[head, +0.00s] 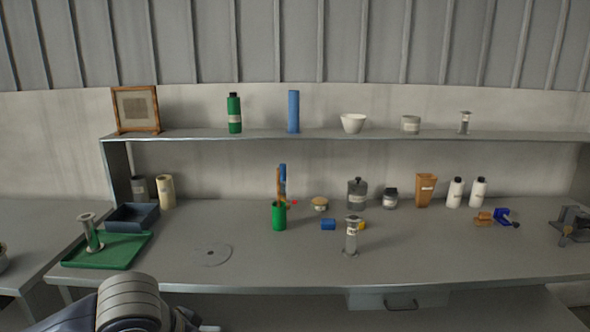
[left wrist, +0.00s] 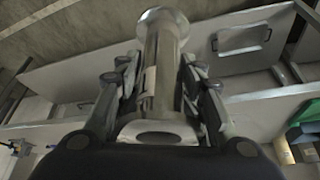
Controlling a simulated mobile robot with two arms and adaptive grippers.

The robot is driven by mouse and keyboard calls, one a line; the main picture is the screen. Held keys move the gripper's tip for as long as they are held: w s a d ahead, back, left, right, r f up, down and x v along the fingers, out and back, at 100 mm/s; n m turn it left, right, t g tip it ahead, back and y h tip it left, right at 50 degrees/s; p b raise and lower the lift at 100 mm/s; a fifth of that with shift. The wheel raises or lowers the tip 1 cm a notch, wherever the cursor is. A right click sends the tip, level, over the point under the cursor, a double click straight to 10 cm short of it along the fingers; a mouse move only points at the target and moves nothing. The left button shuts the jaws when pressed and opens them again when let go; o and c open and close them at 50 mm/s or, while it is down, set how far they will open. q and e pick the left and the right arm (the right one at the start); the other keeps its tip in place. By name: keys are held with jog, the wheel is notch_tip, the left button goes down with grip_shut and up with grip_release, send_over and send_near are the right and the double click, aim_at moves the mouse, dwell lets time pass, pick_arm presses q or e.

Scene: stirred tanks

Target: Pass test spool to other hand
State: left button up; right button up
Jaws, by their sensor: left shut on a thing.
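My left gripper (left wrist: 158,68) is shut on a grey metal spool (left wrist: 162,45) with round flanged ends and a pale label at its side. The spool's shaft lies between the fingers; one flange is beyond the fingertips, the other close to the palm. In the head view my left arm shows at the bottom left, in front of the bench; the held spool cannot be made out there. My right gripper is in neither view. A similar labelled spool (head: 351,238) stands upright on the bench, and another (head: 464,123) is on the shelf.
A green tray (head: 124,252) at the bench's left holds a spool with a green middle (head: 92,234); a dark blue bin (head: 132,218) is behind it. A flat grey disc (head: 212,255) and green cup (head: 279,217) are nearby. The bench's front middle is mostly clear.

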pick_arm(q)
jog(key=a+n, duration=0.1)
jog(key=n, duration=0.1)
jog(key=a+n+y, duration=0.1)
jog(key=a+n, duration=0.1)
jog(key=shift+a+r+y, duration=0.1)
jog(key=shift+a+y, duration=0.1)
jog(key=shift+y, duration=0.1)
